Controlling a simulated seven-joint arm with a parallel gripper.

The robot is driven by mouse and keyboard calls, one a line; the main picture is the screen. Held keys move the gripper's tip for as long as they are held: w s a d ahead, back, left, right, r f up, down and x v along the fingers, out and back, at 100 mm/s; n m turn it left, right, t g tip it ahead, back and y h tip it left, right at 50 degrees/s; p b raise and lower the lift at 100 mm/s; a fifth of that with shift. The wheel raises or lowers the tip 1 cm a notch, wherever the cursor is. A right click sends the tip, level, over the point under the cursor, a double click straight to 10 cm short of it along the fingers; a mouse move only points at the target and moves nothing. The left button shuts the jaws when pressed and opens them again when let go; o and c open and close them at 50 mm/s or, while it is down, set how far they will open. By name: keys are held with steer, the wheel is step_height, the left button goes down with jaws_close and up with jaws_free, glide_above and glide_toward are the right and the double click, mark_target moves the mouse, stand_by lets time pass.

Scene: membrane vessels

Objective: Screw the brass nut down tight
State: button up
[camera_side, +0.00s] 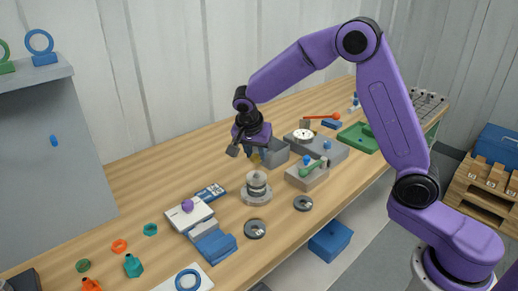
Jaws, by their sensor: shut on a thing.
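My purple gripper (252,151) hangs over the middle of the bench and is shut on a small brass-coloured piece, the brass nut (255,158). The nut is small in the picture and partly hidden by the fingers. Below it stands a round stacked vessel (257,184) with pale and dark rings on a wide grey base (256,198). The nut shows above the top of the vessel, with a visible gap between them.
Grey blocks (273,151) and a fixture with a green handle (307,176) stand right of the vessel. Two dark rings (255,229) (303,203) lie in front. A white box with a purple knob (187,207) and blue blocks (216,245) are at left. Bare wood lies behind left.

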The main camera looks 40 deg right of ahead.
mark_target(255, 162)
steer(key=shift+f, duration=2.55)
steer(key=o, duration=1.1)
steer(key=v, duration=1.7)
steer(key=shift+r, duration=0.25)
steer(key=shift+o, duration=0.3)
